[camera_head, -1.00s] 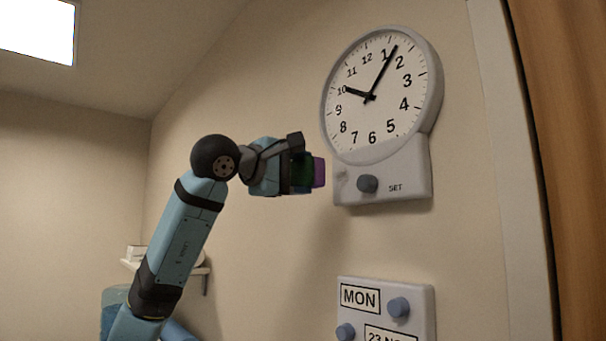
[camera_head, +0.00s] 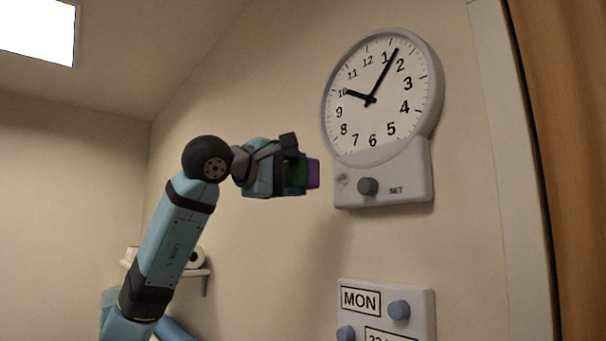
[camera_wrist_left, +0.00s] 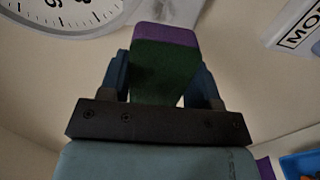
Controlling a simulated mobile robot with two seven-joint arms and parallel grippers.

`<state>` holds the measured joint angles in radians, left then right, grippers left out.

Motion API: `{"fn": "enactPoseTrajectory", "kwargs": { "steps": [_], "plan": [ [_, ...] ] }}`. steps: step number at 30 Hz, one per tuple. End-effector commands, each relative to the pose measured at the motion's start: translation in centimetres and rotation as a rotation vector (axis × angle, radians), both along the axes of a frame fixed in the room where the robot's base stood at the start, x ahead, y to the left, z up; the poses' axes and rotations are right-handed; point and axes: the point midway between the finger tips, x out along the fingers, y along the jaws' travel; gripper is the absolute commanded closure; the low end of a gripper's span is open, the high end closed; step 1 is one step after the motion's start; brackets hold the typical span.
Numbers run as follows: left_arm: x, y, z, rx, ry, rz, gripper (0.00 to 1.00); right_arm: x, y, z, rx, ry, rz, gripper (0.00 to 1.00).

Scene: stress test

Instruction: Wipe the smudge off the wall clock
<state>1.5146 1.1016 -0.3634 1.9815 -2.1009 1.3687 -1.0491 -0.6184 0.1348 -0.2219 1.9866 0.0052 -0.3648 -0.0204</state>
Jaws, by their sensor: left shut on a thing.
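The wall clock (camera_head: 365,125) hangs on the wall, its round white face above a grey panel with a knob (camera_head: 368,186) and the word SET. A faint grey smudge (camera_head: 342,180) shows on the panel's left part, left of the knob. My left gripper (camera_head: 302,172) is shut on a green and purple block, likely a sponge or eraser (camera_head: 313,173). It is to the left of the panel, with a gap between the purple face and the panel. In the left wrist view the block (camera_wrist_left: 165,65) sits between the fingers, and the clock (camera_wrist_left: 70,14) is at top left. My right gripper is not seen.
Below the clock a panel (camera_head: 418,299) with knobs and a MON label is fixed to the wall. A small shelf (camera_head: 205,271) with a white roll (camera_head: 196,257) is on the wall behind my arm. A wooden surface (camera_head: 565,150) stands at the right edge.

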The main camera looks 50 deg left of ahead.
Motion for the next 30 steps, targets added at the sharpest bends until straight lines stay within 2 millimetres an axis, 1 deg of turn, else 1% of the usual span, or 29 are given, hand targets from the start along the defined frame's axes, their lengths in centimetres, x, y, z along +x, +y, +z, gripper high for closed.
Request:
{"fn": "enactPoseTrajectory", "kwargs": {
  "steps": [1, 9, 15, 21, 30],
  "plan": [
    [0.6, -0.1, 0.2, 0.0, 0.003, -0.001, 0.62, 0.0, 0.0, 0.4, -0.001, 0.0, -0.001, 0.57],
    [3.7, -0.4, 0.2, -0.001, 0.003, -0.003, 0.62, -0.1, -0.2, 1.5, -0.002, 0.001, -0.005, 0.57],
    [5.3, -0.6, 0.1, -0.001, 0.001, -0.003, 0.62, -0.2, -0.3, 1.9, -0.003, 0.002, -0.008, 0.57],
    [5.9, -0.6, 0.0, 0.0, 0.001, -0.003, 0.62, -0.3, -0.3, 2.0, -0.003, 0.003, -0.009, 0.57],
    [5.9, -0.6, 0.0, 0.0, 0.0, -0.003, 0.62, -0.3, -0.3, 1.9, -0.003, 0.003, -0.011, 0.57]
  ]
}}
